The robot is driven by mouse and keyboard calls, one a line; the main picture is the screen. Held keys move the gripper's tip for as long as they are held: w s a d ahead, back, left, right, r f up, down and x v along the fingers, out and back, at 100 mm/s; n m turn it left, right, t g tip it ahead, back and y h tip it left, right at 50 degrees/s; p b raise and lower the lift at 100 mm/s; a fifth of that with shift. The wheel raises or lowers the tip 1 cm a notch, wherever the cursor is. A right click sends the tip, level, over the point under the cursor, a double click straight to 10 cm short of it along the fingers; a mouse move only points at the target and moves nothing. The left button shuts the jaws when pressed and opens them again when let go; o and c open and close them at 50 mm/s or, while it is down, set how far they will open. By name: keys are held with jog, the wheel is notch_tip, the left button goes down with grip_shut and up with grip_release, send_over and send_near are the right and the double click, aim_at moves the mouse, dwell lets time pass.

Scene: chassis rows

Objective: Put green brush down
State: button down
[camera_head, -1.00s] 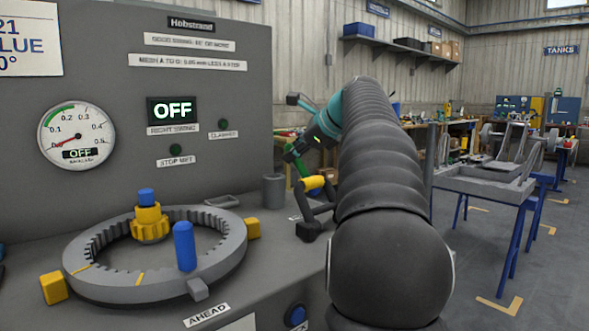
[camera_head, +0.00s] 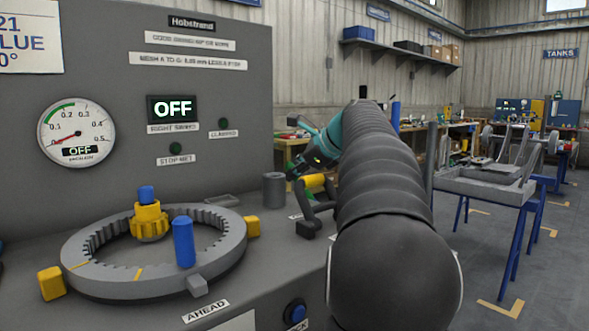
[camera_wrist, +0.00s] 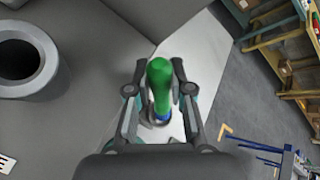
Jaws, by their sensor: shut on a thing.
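The green brush (camera_wrist: 159,76) is upright-looking between the fingers of my gripper (camera_wrist: 160,92) in the wrist view. Its rounded green end faces the camera, and a blue part shows below it. The gripper is shut on it. Below lies a pale surface (camera_wrist: 205,47) beside the grey bench; I cannot tell whether the brush touches it. In the head view my gripper (camera_head: 298,168) is small and partly hidden behind my arm, next to the bench's right end. The brush is hard to make out there.
A grey open cup (camera_head: 274,190) stands left of the gripper; it also shows in the wrist view (camera_wrist: 47,78). A toothed ring (camera_head: 225,262) with blue pegs lies on the bench at left.

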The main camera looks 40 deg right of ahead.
jog(key=shift+f, duration=0.15)
jog(key=c, duration=1)
grip_release()
jog(key=shift+c, duration=0.2)
jog(key=shift+r, duration=0.3)
jog(key=p+v, duration=0.1)
jog(key=v, duration=1.1)
jog(key=shift+r, duration=0.4)
